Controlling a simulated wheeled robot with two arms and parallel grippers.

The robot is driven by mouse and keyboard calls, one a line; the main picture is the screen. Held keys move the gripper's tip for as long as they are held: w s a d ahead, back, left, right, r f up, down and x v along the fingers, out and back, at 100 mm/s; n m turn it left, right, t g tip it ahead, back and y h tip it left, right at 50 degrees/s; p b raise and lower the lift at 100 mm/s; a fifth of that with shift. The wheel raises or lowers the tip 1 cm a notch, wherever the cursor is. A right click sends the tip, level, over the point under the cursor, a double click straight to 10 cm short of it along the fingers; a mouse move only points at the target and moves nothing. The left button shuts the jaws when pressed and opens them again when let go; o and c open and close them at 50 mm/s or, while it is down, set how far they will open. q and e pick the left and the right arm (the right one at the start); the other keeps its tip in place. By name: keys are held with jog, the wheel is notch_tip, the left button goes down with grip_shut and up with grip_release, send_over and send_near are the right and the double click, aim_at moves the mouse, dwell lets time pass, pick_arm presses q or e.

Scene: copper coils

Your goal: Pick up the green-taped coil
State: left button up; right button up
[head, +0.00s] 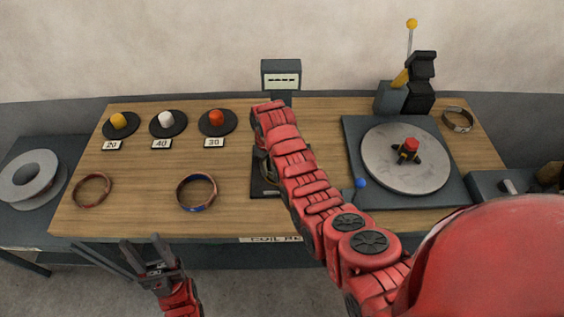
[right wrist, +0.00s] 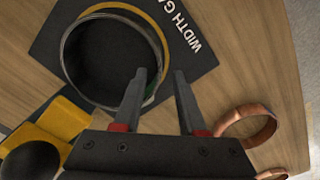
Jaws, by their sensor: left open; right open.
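In the head view my right arm hides most of this coil. My right gripper (right wrist: 162,75) is open. Its left finger overlaps the coil's near wall in the picture and its right finger is outside the ring; contact cannot be told. The head view hides this gripper behind the arm. My left gripper (head: 140,239) is open and empty at the bench's front edge.
A blue-taped coil (head: 183,200) and a reddish coil (head: 77,195) lie on the left; another coil (head: 457,126) lies far right. A turntable (head: 385,170) is right of my arm. Weights with knobs (head: 168,124) line the back left. A grey display (head: 281,70) stands behind.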

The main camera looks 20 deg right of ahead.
jog(key=shift+w+a+f+p, duration=0.1)
jog(key=shift+f+p, duration=0.4)
jog(key=shift+f, duration=1.1)
grip_shut()
dwell(0.3)
